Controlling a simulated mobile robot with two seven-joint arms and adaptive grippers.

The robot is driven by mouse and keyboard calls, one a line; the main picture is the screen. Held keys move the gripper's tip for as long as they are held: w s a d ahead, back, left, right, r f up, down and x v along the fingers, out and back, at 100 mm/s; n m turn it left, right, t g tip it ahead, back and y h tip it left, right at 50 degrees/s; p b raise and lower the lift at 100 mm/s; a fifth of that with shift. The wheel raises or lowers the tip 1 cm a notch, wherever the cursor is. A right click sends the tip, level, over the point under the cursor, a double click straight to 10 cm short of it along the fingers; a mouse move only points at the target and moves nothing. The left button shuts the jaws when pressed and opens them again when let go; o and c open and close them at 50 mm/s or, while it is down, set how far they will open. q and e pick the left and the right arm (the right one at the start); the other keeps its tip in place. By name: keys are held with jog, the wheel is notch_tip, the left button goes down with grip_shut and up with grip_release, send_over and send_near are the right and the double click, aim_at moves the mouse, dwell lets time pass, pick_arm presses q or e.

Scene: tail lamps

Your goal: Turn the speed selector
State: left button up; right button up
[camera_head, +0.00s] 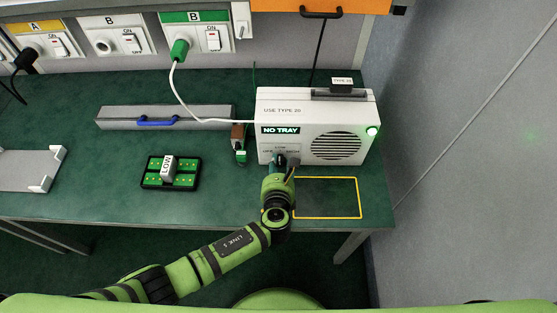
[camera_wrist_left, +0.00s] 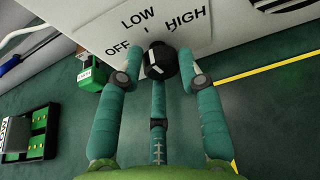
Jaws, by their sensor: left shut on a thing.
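The speed selector is a black knob (camera_wrist_left: 160,60) with white marks, low on the front of a white machine (camera_head: 300,102). OFF, LOW and HIGH are printed around it in the wrist view. Where its pointer stands is hard to tell. My left gripper (camera_head: 285,161) is at the knob, its teal fingers closed around it; these also show in the wrist view (camera_wrist_left: 160,56). In the head view the gripper hides the knob. My right gripper is not in view.
The machine shows a NO TRAY sign (camera_head: 281,130) and a lit green lamp (camera_head: 372,131). A yellow-outlined area (camera_head: 328,198) on the bench is empty. A green-and-black block tray marked LOW (camera_head: 171,171) and a grey case (camera_head: 120,122) stand left. A wall is at right.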

pick_arm(q)
jog(key=shift+d+r+m+p, duration=0.25)
jog(key=shift+m+p, duration=0.1)
jog(key=shift+m, duration=0.05)
jog(key=shift+y, duration=0.3)
jog(key=o, duration=1.1)
jog(key=shift+f, duration=0.15)
jog(key=shift+s, duration=0.55)
jog(key=v, duration=1.1)
jog(key=shift+r, duration=0.25)
jog(key=shift+w+d, duration=0.15)
